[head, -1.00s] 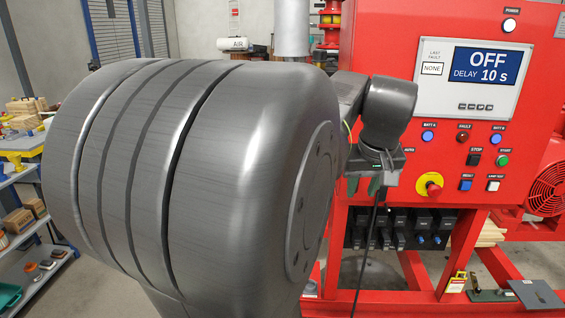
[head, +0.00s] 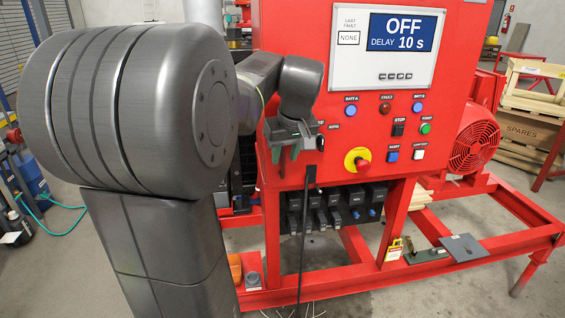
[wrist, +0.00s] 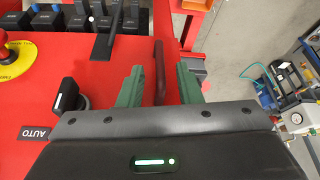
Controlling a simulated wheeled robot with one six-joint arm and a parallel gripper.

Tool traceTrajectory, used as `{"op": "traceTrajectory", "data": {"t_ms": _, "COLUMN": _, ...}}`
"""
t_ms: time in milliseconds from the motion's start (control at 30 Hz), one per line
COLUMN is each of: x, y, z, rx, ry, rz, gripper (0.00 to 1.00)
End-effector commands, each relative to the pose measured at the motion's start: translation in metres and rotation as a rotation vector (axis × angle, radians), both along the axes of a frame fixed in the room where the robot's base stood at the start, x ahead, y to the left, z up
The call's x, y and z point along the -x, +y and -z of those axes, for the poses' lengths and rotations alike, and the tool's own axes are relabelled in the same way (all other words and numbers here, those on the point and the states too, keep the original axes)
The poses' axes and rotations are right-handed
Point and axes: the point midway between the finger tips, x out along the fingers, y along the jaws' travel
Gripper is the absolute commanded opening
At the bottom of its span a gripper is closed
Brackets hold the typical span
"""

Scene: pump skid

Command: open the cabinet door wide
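The red cabinet (head: 345,150) stands in front of me, its front carrying a display, lamps and switches. I see no gap along its front, so the door looks closed. My gripper (head: 286,152) is at the lower left of this front. In the wrist view my gripper (wrist: 160,88) has its two green fingers apart, with a dark red bar (wrist: 160,72), which looks like a handle, between them. Clear space shows on both sides of the bar, and I cannot tell whether either finger touches it.
A red emergency stop knob (head: 357,160) and a black selector switch (wrist: 68,98) are near the gripper. The red skid frame (head: 470,252) extends right at floor level, bearing loose plates. Open floor (head: 60,265) lies to the left.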

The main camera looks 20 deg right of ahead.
Motion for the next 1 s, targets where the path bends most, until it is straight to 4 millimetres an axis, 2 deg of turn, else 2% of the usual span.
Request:
{"op": "traceTrajectory", "data": {"t_ms": 100, "x": -0.007, "y": 0.000, "z": 0.018, "rx": -0.002, "ry": 0.003, "rz": -0.001, "gripper": 0.32}}
{"op": "traceTrajectory", "data": {"t_ms": 233, "x": -0.012, "y": 0.000, "z": 0.029, "rx": -0.001, "ry": 0.002, "rz": 0.000, "gripper": 0.32}}
{"op": "traceTrajectory", "data": {"t_ms": 600, "x": -0.014, "y": 0.000, "z": 0.035, "rx": 0.000, "ry": 0.000, "rz": 0.000, "gripper": 0.32}}
{"op": "traceTrajectory", "data": {"t_ms": 767, "x": -0.014, "y": 0.000, "z": 0.034, "rx": 0.000, "ry": 0.000, "rz": 0.000, "gripper": 0.02}}
{"op": "traceTrajectory", "data": {"t_ms": 1000, "x": -0.014, "y": 0.000, "z": 0.034, "rx": 0.000, "ry": 0.000, "rz": 0.000, "gripper": 0.00}}
